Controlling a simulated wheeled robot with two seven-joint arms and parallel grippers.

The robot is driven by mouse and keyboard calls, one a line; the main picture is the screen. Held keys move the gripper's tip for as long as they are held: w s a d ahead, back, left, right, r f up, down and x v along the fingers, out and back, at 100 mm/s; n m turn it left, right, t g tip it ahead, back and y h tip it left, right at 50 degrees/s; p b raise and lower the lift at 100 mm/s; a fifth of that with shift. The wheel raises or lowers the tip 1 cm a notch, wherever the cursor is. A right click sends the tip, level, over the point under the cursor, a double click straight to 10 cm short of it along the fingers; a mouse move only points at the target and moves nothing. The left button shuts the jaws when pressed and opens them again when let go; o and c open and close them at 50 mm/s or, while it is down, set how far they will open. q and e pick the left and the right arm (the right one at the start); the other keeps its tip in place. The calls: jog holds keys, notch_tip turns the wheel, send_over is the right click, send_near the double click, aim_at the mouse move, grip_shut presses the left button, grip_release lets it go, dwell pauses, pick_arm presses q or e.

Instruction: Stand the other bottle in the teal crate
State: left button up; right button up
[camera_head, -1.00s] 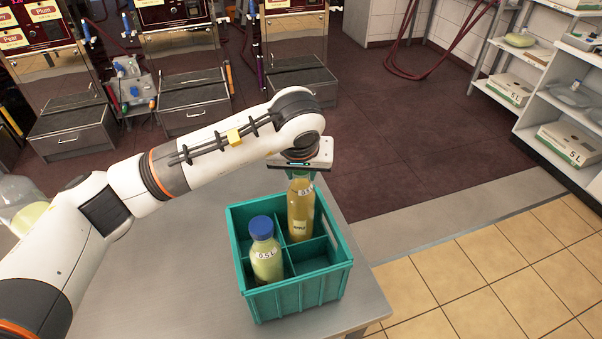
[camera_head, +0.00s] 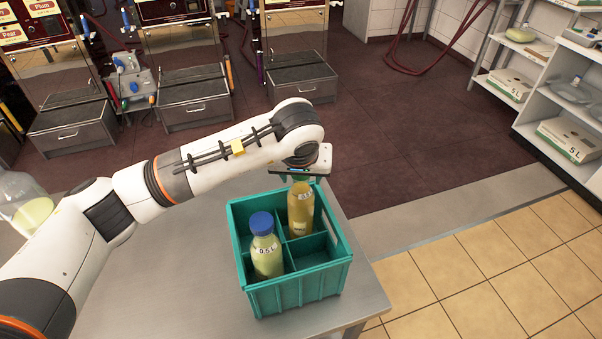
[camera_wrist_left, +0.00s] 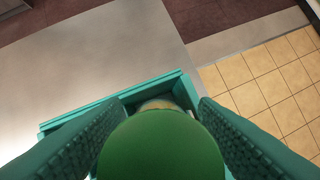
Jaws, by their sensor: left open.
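The teal crate (camera_head: 297,295) stands on the grey table, divided into compartments. An amber bottle (camera_head: 301,217) is upright in its far right compartment; the divider and walls hide its base. The bottle's green cap (camera_wrist_left: 163,146) fills the lower middle of the left wrist view. My left gripper (camera_head: 302,178) is at the top of this bottle from above, its fingers open on both sides of the cap. A pale yellow-green 0.5 L bottle with a blue cap (camera_head: 261,223) stands in the near left compartment. My right gripper is not in view.
The near right compartment looks empty. A clear container with yellow-green contents (camera_head: 30,210) stands at the table's left, beside my arm. The grey table (camera_head: 180,270) is bare left of the crate. Dispensers stand behind, and a white shelf (camera_head: 560,110) at right.

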pick_arm(q)
jog(key=shift+r, duration=0.2)
jog(key=shift+s+r, duration=0.1)
jog(key=shift+r, duration=0.2)
jog(key=b+v, duration=0.2)
jog(key=v, duration=0.9)
jog(key=shift+b, duration=0.35)
